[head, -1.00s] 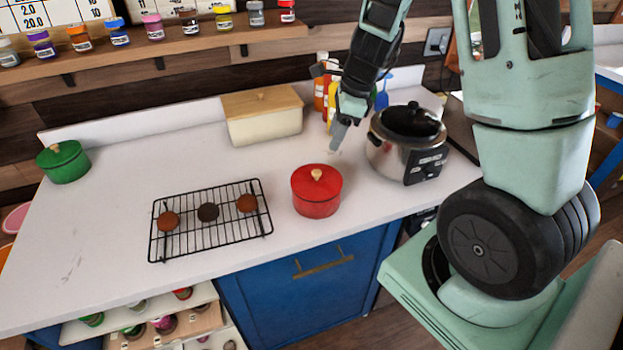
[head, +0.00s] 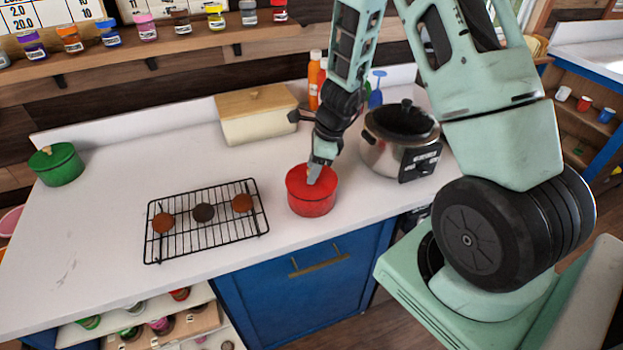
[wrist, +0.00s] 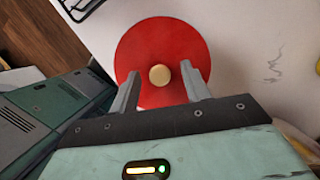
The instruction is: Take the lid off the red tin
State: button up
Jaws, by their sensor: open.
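The red tin (head: 312,201) stands on the white counter to the right of the wire rack, with its red lid (head: 297,178) on it. My gripper (head: 318,176) is right over the lid and hides the lid's knob in the head view. In the wrist view the round red lid (wrist: 140,52) lies below my gripper (wrist: 162,88). The pale wooden knob (wrist: 159,75) shows between the two spread fingers, with a gap on each side. My gripper is open and holds nothing.
A steel cooker (head: 398,142) stands close on the right. A black wire rack (head: 170,240) with several round items is on the left. A cream box (head: 240,125) and orange bottles (head: 314,82) stand behind. A green pot (head: 60,170) is far left. Counter between is clear.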

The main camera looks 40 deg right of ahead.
jog(key=shift+c, duration=0.4)
grip_shut()
